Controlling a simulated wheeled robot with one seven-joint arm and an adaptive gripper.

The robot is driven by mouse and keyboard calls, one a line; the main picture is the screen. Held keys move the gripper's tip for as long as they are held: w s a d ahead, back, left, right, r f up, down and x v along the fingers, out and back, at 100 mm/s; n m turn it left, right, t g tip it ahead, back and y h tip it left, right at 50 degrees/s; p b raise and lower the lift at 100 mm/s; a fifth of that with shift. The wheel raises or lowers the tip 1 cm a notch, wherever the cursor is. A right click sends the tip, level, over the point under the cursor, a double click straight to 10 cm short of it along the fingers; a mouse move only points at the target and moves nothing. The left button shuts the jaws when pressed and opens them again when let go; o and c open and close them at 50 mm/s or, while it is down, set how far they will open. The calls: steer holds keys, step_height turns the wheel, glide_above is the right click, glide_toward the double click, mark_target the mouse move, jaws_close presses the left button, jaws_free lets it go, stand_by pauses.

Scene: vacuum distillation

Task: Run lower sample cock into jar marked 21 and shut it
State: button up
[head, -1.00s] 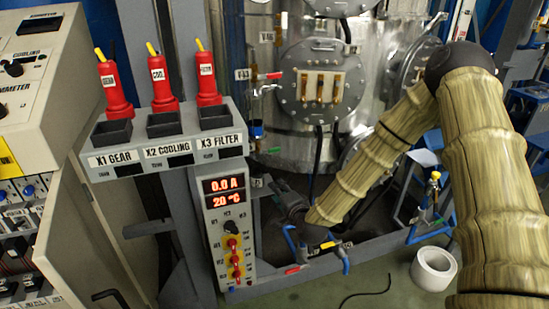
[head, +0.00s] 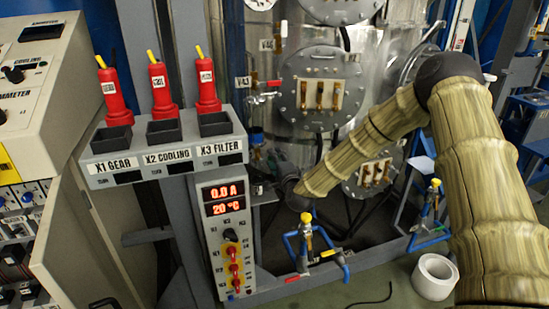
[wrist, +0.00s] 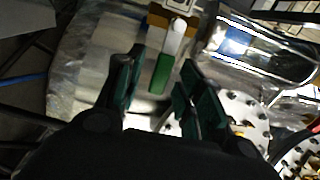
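In the wrist view a green cock handle (wrist: 160,74) hangs from a pale metal fitting (wrist: 178,28) on the shiny vessel. My gripper (wrist: 161,62) is open, with its dark fingers on either side of the handle. I see no clear contact with it. In the head view my gripper (head: 264,160) is at the vessel's lower left, partly hidden by the panel and my wrist. A cock with a red handle (head: 275,83) sits higher on the vessel. I cannot make out a jar marked 21.
The control panel (head: 208,235) and its shelf of red tools (head: 160,88) stand close left of my gripper. Blue stands with yellow-topped fittings (head: 306,218) are below my forearm. A white roll (head: 435,276) lies on the floor at right. The steel vessel (head: 300,35) is behind.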

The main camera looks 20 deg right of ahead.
steer(key=shift+w, duration=0.75)
jaws_close()
steer(key=shift+a+r+n, duration=0.15)
steer(key=shift+r+n, duration=0.25)
steer(key=shift+n, duration=0.55)
steer(key=shift+a+r+n, duration=0.1)
steer(key=shift+r+n, duration=0.25)
steer(key=shift+n, duration=0.55)
steer(key=shift+a+r+n, duration=0.15)
steer(key=shift+r+n, duration=0.25)
steer(key=shift+n, duration=0.55)
jaws_free()
